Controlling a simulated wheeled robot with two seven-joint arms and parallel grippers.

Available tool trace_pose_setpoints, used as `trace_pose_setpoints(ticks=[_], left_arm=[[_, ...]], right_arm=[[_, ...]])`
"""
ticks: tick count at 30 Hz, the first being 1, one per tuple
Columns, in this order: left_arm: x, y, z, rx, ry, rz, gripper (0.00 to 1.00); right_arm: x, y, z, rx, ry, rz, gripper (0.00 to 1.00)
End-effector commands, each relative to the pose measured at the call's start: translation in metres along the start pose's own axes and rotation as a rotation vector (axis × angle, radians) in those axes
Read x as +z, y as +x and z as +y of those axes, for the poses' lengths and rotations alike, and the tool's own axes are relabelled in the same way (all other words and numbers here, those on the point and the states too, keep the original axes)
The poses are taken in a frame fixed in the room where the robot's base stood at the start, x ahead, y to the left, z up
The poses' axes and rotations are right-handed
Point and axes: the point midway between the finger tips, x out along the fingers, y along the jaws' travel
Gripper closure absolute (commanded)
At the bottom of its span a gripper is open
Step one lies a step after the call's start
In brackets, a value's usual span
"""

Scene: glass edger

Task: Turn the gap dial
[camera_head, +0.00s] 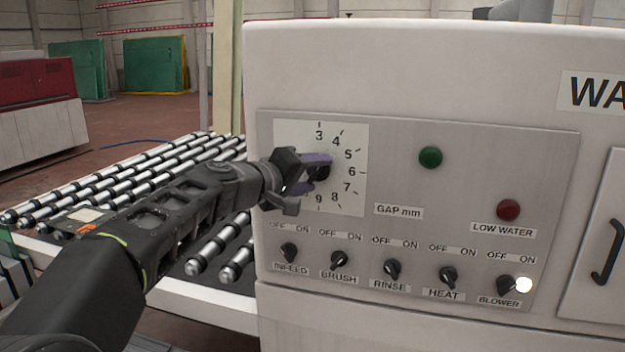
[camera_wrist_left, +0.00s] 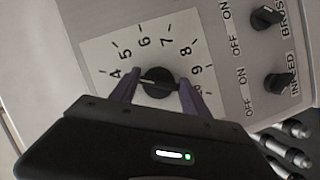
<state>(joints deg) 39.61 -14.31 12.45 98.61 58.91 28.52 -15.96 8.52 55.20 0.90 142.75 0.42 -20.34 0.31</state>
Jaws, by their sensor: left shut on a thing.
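In the left wrist view the knob (camera_wrist_left: 158,82) sits between the two purple-grey fingers. My left gripper (camera_head: 318,174) reaches the dial from the left and is shut on it; its fingers hide part of the knob and some of the scale. In the left wrist view a pale line on the knob points towards the left, near the 4 end of the scale; the exact reading is unclear. My right gripper is not in view.
Below the dial is a row of switches: infeed (camera_head: 289,252), brush, rinse, heat and blower (camera_head: 507,285). A green button (camera_head: 430,157) and a red low-water lamp (camera_head: 508,210) are to the right. A roller conveyor (camera_head: 130,170) lies left, beneath my arm.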

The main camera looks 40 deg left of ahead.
Motion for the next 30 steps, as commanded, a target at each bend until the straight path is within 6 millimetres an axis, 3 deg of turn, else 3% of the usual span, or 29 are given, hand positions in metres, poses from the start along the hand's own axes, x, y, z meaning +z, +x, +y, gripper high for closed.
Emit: trace_pose_setpoints(ticks=[8, 9, 16, 25, 30], left_arm=[[0.0, 0.0, -0.001, 0.003, -0.009, 0.0, 0.86], [0.0, 0.0, -0.001, 0.003, -0.009, 0.0, 0.43], [0.0, 0.0, -0.001, 0.003, -0.009, 0.0, 0.24], [0.0, -0.002, -0.001, 0.004, -0.008, 0.0, 0.24], [0.001, -0.016, -0.001, 0.005, -0.007, 0.002, 0.24]], right_arm=[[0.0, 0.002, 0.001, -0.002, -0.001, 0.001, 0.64], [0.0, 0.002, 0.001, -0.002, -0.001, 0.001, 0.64], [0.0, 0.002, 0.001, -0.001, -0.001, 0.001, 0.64], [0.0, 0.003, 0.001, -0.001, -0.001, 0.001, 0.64], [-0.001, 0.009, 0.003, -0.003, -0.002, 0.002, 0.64]])
